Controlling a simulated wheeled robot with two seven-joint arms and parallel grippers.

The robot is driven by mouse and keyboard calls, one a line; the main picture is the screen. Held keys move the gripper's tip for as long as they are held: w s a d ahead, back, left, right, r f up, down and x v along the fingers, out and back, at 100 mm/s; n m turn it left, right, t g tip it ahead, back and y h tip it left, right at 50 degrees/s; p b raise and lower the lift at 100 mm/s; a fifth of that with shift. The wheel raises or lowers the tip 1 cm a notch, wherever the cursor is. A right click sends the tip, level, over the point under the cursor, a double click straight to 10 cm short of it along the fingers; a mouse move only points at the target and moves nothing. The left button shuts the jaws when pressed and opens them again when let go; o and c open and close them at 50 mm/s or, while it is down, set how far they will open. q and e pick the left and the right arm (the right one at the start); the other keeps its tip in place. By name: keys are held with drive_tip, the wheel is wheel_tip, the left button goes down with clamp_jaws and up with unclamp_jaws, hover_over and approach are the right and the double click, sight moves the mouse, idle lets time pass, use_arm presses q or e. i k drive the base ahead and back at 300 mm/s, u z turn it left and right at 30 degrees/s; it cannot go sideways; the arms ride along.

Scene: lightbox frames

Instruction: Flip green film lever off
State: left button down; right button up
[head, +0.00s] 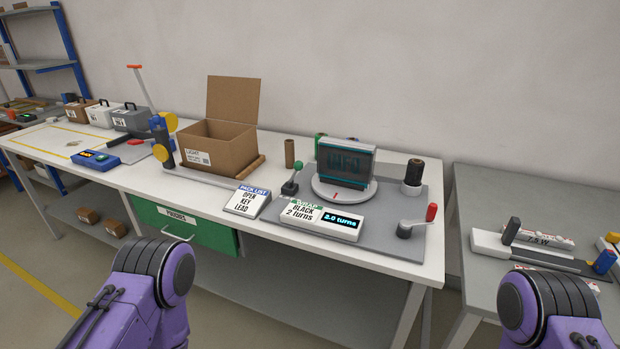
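The green film lever (290,185) stands near the left front corner of the grey wrapping station plate. A display in front reads "2.0 turns" (341,220), beside a card reading "BLACK 2 turns". Only purple links of my two arms show at the bottom left and bottom right. Neither gripper is in view.
An open cardboard box (215,147) and a pack list stand (247,202) are left of the lever. A red-handled crank (430,213) and a black film roll (413,173) stand at the right. A green drawer (181,224) hangs below. A grey table (480,200) is at right.

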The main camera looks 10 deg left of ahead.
sight(297, 165)
drive_tip(key=u, duration=1.85)
drive_tip(key=i, duration=0.9)
drive_tip(key=z, duration=2.8)
